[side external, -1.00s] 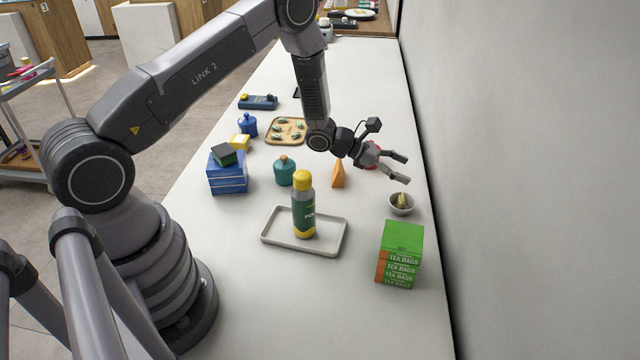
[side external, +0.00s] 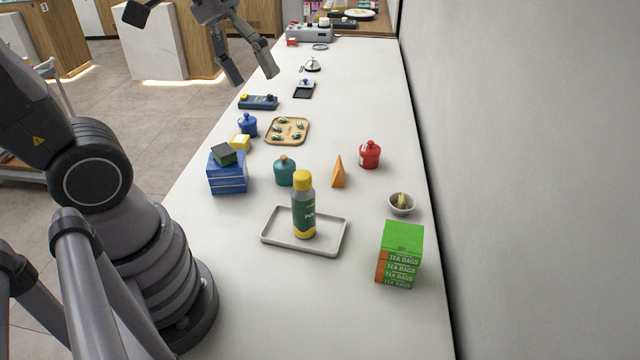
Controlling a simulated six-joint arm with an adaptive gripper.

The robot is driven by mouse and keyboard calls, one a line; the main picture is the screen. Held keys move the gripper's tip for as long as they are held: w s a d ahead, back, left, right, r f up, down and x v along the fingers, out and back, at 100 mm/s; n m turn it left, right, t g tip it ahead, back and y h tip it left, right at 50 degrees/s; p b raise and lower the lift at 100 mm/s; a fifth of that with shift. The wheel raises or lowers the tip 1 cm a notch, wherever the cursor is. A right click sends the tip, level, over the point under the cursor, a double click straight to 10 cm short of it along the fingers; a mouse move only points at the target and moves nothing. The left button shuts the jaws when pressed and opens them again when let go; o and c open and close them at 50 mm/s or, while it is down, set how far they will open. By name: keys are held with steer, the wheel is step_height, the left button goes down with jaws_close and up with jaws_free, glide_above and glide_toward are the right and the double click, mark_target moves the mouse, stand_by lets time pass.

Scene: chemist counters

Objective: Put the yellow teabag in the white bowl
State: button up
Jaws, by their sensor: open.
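The white bowl (side external: 396,211) stands on the right side of the counter, near the wall. The yellow teabag (side external: 402,200) is inside it, leaning upright with its top above the rim. My gripper (side external: 255,82) is high at the top left of the view, well away from the bowl. Its two fingers are apart, point downward and hold nothing.
Green tea bag boxes (side external: 403,238) are stacked in front of the bowl. A bottle (side external: 303,210) stands on a grey tray (side external: 272,240). A red jar (side external: 370,155), orange pyramid (side external: 338,174), teal jar (side external: 285,172) and blue boxes (side external: 228,178) stand nearby. The front counter is clear.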

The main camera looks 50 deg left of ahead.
steer(key=s+a+r+m+t+y, duration=0.1)
steer(key=s+a+m+t+y, duration=0.1)
steer(key=s+a, duration=0.4)
steer(key=shift+m+t+y, duration=0.3)
steer(key=shift+m+y, duration=0.3)
steer(key=shift+y, duration=0.3)
